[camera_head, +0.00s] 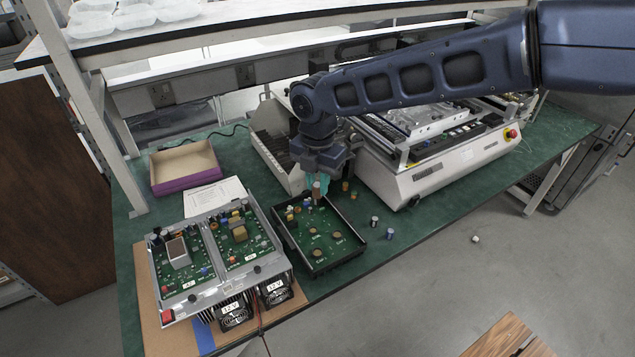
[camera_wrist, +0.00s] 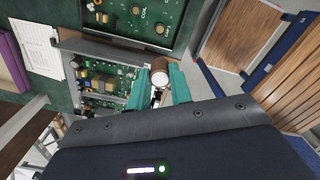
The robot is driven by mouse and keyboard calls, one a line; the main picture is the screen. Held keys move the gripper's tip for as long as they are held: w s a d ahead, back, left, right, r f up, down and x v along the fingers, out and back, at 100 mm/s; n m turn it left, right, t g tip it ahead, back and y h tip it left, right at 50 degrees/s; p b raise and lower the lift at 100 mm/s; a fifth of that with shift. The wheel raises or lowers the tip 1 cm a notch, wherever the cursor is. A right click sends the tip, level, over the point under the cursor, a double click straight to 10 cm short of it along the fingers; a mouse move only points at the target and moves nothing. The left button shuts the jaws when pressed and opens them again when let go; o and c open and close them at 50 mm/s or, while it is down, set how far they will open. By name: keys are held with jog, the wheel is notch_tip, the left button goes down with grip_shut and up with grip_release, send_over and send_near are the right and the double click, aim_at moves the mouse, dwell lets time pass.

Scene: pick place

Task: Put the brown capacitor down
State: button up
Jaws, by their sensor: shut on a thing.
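The brown capacitor (camera_head: 316,194) is a small cylinder held in my gripper (camera_head: 317,184), at the upper edge of the black tray in the head view. In the wrist view the capacitor (camera_wrist: 160,65), with a pale end, sits between the two teal fingers of my gripper (camera_wrist: 158,75). The fingers are shut on it. The black tray (camera_head: 329,268) holds a green circuit board (camera_head: 335,250) with round coil spots and small parts. Whether the capacitor touches the board cannot be told.
Several small capacitors stand on the green table right of the tray, including a dark one (camera_head: 374,221). A twin-board power unit (camera_head: 215,265) is at the left. A large white machine (camera_head: 440,170) stands at the right. A purple-sided box (camera_head: 185,184) and paper (camera_head: 213,196) lie behind.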

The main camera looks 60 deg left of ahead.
jog(key=w+a+f+n, duration=0.2)
jog(key=w+a, duration=0.1)
jog(key=w, duration=0.5)
jog(key=w+a+f+n, duration=0.2)
jog(key=w+a+f, duration=0.1)
jog(key=w, duration=0.5)
jog(key=w+a+f+n, duration=0.2)
jog(key=w+a, duration=0.1)
jog(key=w, duration=0.5)
notch_tip(320, 180, down, 20)
jog(key=shift+s+d+r, duration=0.1)
jog(key=shift+s+d, duration=0.05)
jog(key=o, duration=0.9)
jog(key=shift+f, duration=0.2)
